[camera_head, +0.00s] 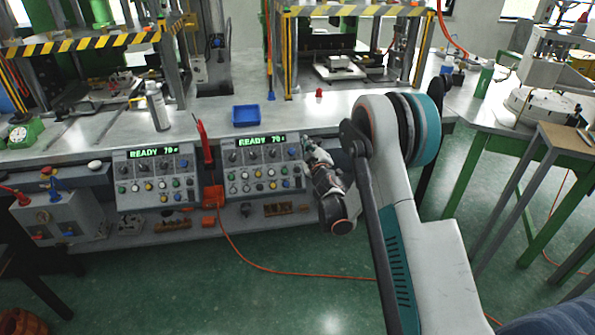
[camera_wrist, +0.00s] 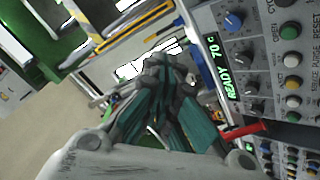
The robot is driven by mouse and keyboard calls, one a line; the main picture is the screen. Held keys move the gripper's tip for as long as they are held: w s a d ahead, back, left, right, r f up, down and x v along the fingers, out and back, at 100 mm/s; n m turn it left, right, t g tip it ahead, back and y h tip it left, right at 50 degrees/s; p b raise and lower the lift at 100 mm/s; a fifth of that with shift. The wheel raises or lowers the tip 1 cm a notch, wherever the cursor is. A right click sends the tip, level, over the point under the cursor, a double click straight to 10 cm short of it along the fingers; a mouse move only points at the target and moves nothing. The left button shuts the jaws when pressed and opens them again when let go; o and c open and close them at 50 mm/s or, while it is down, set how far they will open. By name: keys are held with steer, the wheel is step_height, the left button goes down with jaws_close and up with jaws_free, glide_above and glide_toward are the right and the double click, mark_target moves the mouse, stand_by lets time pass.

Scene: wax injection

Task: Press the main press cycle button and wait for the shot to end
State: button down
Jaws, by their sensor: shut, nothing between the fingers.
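Two grey control panels stand along the bench front in the head view, a left one (camera_head: 119,172) and a right one (camera_head: 232,171). Each has a green READY display, dark knobs and rows of coloured buttons. I cannot tell which button is the main press cycle button. My gripper (camera_head: 309,147) is at the right edge of the right panel. In the wrist view my gripper (camera_wrist: 165,68) is shut and empty, its tips apart from the buttons. A panel (camera_wrist: 262,65) there shows READY 70, a blue knob (camera_wrist: 233,20) and a green button (camera_wrist: 289,32).
A red upright handle (camera_head: 205,142) stands between the panels. A blue tray (camera_head: 246,115) and a red button (camera_head: 319,93) are on the bench. A grey box (camera_head: 60,222) sits at left. An orange cable (camera_head: 262,268) crosses the green floor. A round-table machine (camera_head: 545,105) stands at right.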

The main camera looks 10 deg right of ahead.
mark_target(297, 169)
step_height(297, 169, down, 10)
steer(key=a+n+y, duration=0.2)
steer(key=a+n, duration=0.1)
steer(key=shift+f, duration=0.15)
steer(key=shift+f, duration=0.1)
steer(key=shift+w+f+b, duration=0.2)
steer(key=shift+w+f, duration=1.2)
steer(key=shift+w, duration=0.3)
steer(key=shift+w+f+b, duration=0.2)
steer(key=shift+w+f, duration=1.15)
steer(key=shift+w, duration=0.3)
steer(key=shift+w, duration=0.1)
steer(key=shift+w+f, duration=0.2)
steer(key=shift+f, duration=0.05)
steer(key=shift+r, duration=0.1)
steer(key=shift+s+r, duration=0.2)
steer(key=shift+s, duration=0.15)
